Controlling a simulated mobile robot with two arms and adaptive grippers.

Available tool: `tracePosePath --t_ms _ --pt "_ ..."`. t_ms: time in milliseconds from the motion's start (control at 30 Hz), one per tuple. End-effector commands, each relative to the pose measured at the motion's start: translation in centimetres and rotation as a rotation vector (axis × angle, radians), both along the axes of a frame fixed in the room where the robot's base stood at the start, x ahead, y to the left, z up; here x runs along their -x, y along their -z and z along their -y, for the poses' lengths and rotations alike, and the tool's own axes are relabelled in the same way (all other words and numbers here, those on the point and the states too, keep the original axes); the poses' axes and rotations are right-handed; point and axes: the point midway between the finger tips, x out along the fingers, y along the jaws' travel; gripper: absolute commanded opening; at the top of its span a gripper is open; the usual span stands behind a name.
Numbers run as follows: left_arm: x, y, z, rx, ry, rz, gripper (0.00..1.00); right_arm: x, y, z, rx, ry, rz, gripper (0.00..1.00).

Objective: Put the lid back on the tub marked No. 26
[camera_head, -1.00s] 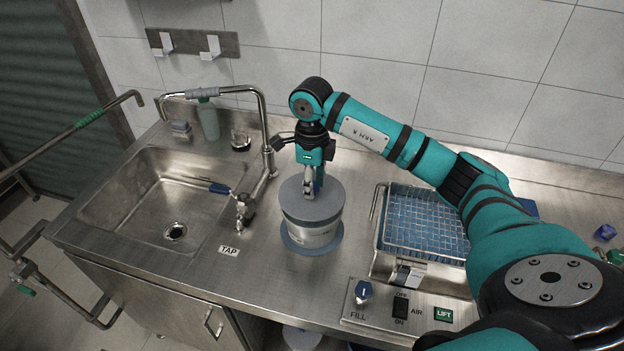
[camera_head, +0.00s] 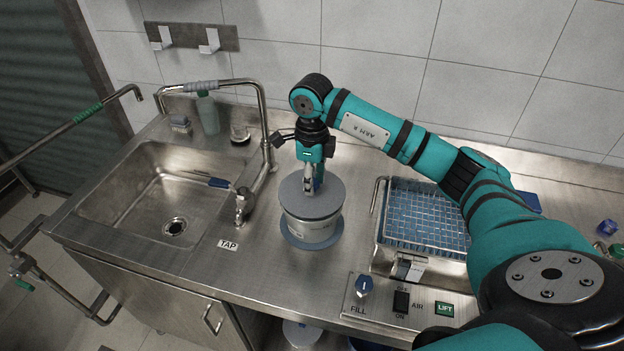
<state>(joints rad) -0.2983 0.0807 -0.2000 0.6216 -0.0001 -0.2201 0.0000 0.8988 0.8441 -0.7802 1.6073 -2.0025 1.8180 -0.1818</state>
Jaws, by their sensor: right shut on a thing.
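A grey tub (camera_head: 306,231) stands on the steel counter on a round blue-grey mat (camera_head: 327,241). Its marking is too small to read. A flat, round grey lid (camera_head: 322,207) is at the tub's mouth and covers it. I cannot tell whether it is seated all round. My right gripper (camera_head: 310,188) points down from above and is shut on the lid near its middle; its fingertips partly hide the grip point. My left gripper is not in view.
A sink (camera_head: 145,205) with a brush and tap pipe lies to the left. A wire basket with blue mesh (camera_head: 425,218) stands right of the tub. A control panel (camera_head: 400,303) is at the front edge.

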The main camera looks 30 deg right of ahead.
Motion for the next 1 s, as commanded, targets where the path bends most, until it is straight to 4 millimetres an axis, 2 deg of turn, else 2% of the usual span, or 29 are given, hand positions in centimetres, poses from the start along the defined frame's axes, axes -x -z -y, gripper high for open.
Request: tracePosePath --t_ms 1000 --pt "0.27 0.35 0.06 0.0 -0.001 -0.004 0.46 0.01 0.14 -0.02 0.0 0.0 0.001 0.0"
